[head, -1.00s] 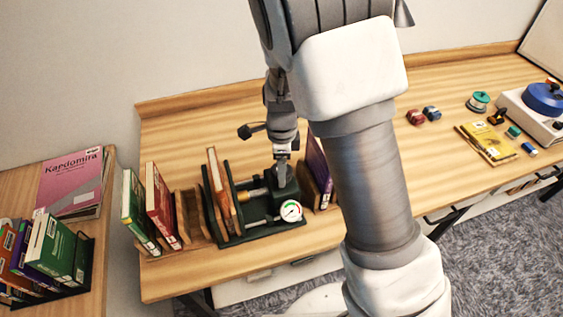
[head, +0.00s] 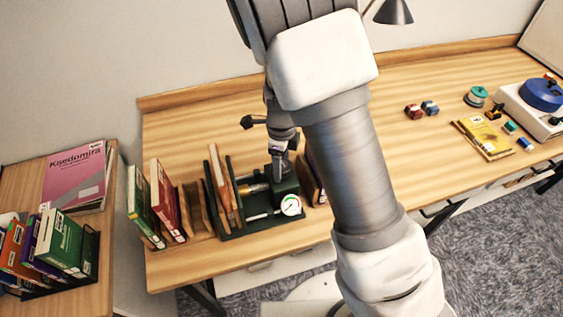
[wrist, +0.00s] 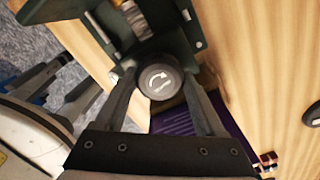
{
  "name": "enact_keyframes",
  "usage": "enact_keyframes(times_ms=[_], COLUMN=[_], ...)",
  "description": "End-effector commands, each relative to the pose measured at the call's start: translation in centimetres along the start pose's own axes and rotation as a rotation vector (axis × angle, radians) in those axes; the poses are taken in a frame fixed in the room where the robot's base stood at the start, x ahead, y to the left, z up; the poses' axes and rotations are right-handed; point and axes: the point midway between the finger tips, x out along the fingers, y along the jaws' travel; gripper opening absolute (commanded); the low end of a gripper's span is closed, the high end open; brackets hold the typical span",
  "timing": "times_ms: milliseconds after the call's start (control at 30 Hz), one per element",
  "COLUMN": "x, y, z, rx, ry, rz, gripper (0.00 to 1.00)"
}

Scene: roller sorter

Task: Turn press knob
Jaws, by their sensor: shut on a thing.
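The press (head: 262,224) is a dark green frame on the wooden desk, with a book clamped upright between its plates and a round dial gauge (head: 291,205) on its front right. Its knob (wrist: 160,82) is a dark round cap with a white curved arrow, seen in the wrist view. My gripper (wrist: 158,88) is shut on the knob, one finger on each side of it. In the head view my gripper (head: 280,168) points down at the press's right end, and the knob is hidden there by the fingers.
Books (head: 150,205) stand in wooden dividers left of the press. A purple book (wrist: 190,118) stands close by the knob. A side table on the left holds a pink book (head: 75,177) and a rack of books. The desk's right side holds small items and a blue-topped device (head: 541,95).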

Motion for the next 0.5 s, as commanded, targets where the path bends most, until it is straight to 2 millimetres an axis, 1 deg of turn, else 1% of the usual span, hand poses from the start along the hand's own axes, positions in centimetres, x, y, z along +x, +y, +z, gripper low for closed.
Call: enact_keyframes(times_ms=[67, 100, 167, 200, 267, 500], x=[-0.13, -0.13, -0.13, -0.11, -0.09, -0.11], y=[-0.14, -0.14, -0.13, -0.12, -0.09, -0.04], z=[0.12, 0.12, 0.11, 0.10, 0.08, 0.04], rx=[-0.001, -0.001, -0.001, -0.001, -0.001, -0.002], ry=[-0.003, -0.003, -0.003, -0.003, -0.002, -0.001], rz=[-0.004, -0.004, -0.004, -0.004, -0.003, -0.002], gripper=[0.16, 0.73, 0.84, 0.91, 1.00, 1.00])
